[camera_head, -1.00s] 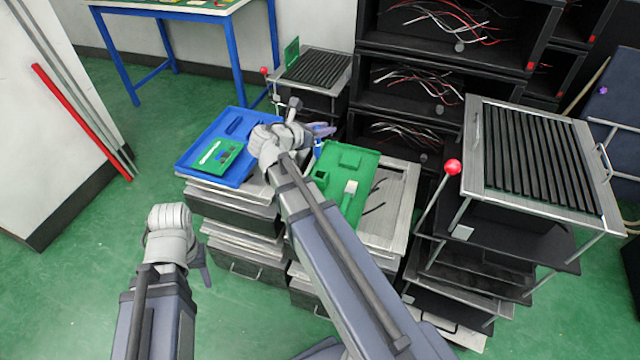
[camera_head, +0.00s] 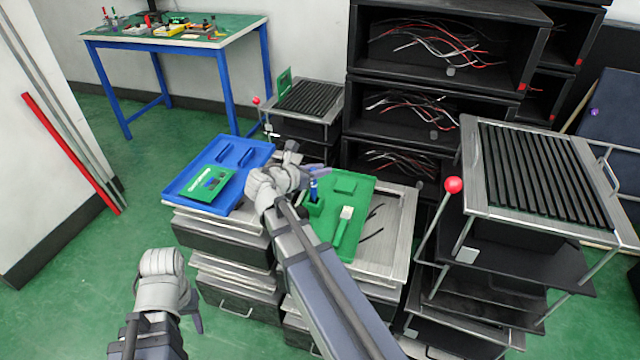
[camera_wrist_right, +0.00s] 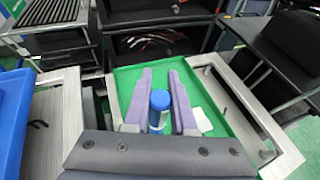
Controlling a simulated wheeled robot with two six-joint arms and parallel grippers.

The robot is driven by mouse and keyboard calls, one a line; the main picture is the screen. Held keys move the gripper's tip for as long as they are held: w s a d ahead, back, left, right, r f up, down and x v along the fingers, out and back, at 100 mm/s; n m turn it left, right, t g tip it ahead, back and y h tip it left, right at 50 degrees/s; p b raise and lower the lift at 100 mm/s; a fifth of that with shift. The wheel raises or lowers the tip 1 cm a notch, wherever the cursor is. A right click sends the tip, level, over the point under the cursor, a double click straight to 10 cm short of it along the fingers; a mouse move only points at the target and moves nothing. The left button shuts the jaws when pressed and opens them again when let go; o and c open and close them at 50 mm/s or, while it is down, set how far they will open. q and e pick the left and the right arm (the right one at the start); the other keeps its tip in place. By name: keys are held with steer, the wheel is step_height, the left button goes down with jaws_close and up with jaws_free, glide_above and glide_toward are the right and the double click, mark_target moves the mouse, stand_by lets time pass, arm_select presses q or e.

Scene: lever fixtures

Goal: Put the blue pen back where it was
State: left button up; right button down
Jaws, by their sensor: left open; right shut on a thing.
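The blue pen (camera_head: 314,188) is upright at the small green cup (camera_head: 314,209) on the green tray (camera_head: 325,248). Its lower end appears to be at or in the cup's mouth; how deep it sits I cannot tell. My right gripper (camera_head: 316,172) is shut on the pen from above. In the right wrist view, the pen's blue cap (camera_wrist_right: 160,99) shows between the two grey fingers of the gripper (camera_wrist_right: 161,80); the cup is hidden there. My left gripper (camera_head: 197,318) is open and empty, low at the left, away from the trays.
A blue tray (camera_head: 184,191) holding a green board (camera_head: 208,184) lies left of the green tray. A white-and-green brush-like tool (camera_head: 343,226) lies near the cup. A lever with a red knob (camera_head: 453,185) stands at the right beside a ribbed-top rack (camera_head: 535,160).

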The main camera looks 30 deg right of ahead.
steer(key=shift+f+b, duration=1.65)
steer(key=shift+f, duration=0.15)
steer(key=shift+f, duration=0.25)
steer(key=c, duration=0.7)
jaws_free()
steer(key=shift+r, duration=0.1)
steer(key=shift+c, duration=0.2)
steer(key=p+v, duration=0.4)
steer(key=v, duration=0.8)
steer(key=shift+p, duration=0.3)
steer(key=shift+r, duration=0.15)
